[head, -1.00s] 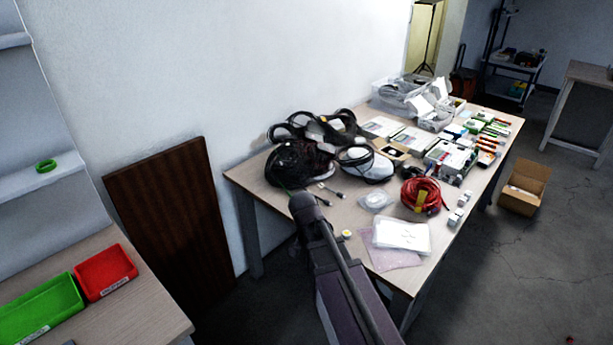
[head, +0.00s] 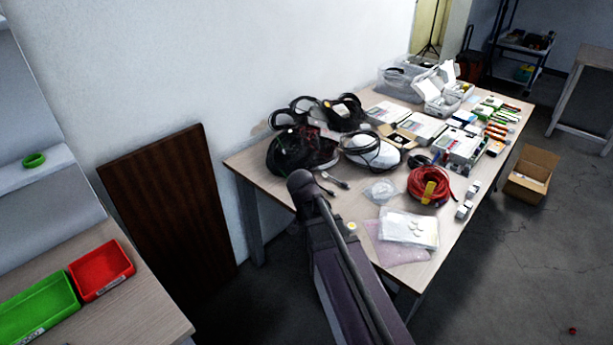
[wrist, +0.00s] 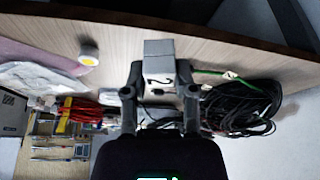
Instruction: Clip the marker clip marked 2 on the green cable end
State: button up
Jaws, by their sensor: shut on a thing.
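The marker clip (wrist: 158,60) is a small grey block with a dark 2 on its face. In the wrist view my gripper (wrist: 159,75) is shut on it, one finger on each side. The green cable end (wrist: 210,72) runs just right of the right finger, with a small pale piece (wrist: 231,76) on it, near the black cable coils (wrist: 245,105). The clip and the green cable look apart. In the head view my arm hides the gripper and the clip; the green cable end is not clear there.
The table (head: 335,210) holds black cable coils (head: 300,150), a red cable coil (head: 428,187), a white packet (head: 408,228) and several small boxes. A yellow-and-white roll (wrist: 88,58) lies near the edge. Green (head: 38,308) and red bins (head: 101,270) stand at left.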

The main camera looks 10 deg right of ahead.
jog(key=w+m, duration=0.1)
jog(key=w, duration=0.4)
jog(key=w+r+m+p, duration=0.1)
jog(key=w, duration=0.4)
jog(key=w+d+r+m+h+p, duration=0.1)
jog(key=w, duration=0.5)
jog(key=shift+g, duration=0.4)
jog(key=shift+f, duration=0.2)
jog(key=shift+f+b, duration=2.2)
jog(key=shift+b, duration=0.15)
jog(key=shift+f+b, duration=1)
jog(key=shift+b, duration=0.05)
dwell(0.3)
jog(key=o, duration=0.9)
jog(key=shift+w, duration=0.1)
jog(key=shift+r, duration=0.2)
